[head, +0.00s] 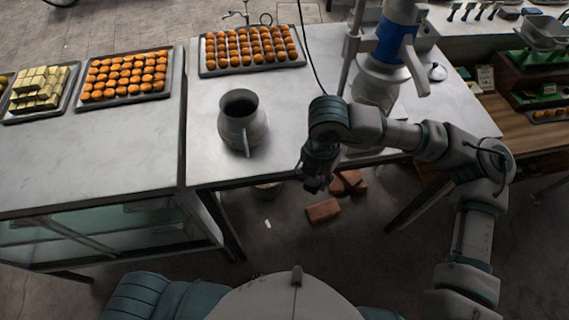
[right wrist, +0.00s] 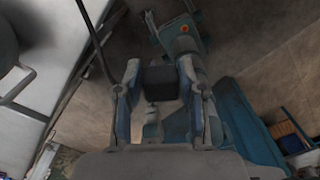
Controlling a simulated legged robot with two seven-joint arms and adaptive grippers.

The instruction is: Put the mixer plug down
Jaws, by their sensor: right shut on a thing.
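My right gripper (head: 316,182) hangs just past the front edge of the metal table, above the floor. In the right wrist view its fingers (right wrist: 160,88) are closed on a dark, blocky plug (right wrist: 160,82). In the head view the plug is hard to make out against the dark gripper. The mixer (head: 378,78), pale grey with a blue band, stands on the table behind my right arm. My left gripper is not in view.
A metal jug (head: 243,130) stands on the table left of my right gripper. A tray of orange balls (head: 205,72) lies at the back. A black cable (head: 308,52) hangs behind my arm. Bricks (head: 323,210) lie on the floor. The table's front left is clear.

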